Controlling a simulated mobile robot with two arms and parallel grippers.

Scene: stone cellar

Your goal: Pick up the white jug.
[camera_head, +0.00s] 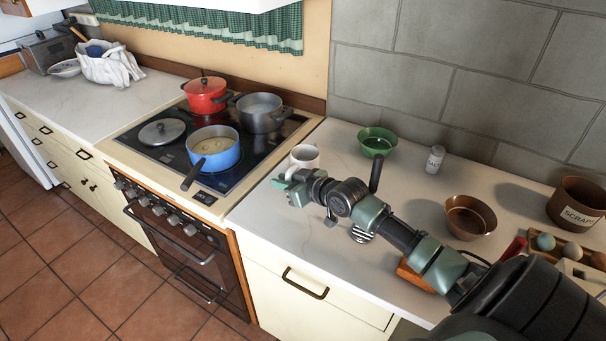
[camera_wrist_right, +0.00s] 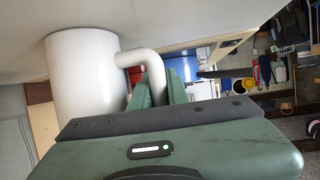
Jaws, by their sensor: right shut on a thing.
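The white jug (camera_head: 306,154) stands upright on the pale counter (camera_head: 330,138), close to the stove's right edge. Its lower part is hidden behind my right gripper (camera_head: 284,181) in the head view. Whether the jug's base touches the counter is hidden. My left gripper is not in view.
On the stove, left of the jug, stand a blue pan (camera_head: 213,148), a red pot (camera_head: 206,95) and a grey pot (camera_head: 262,113).

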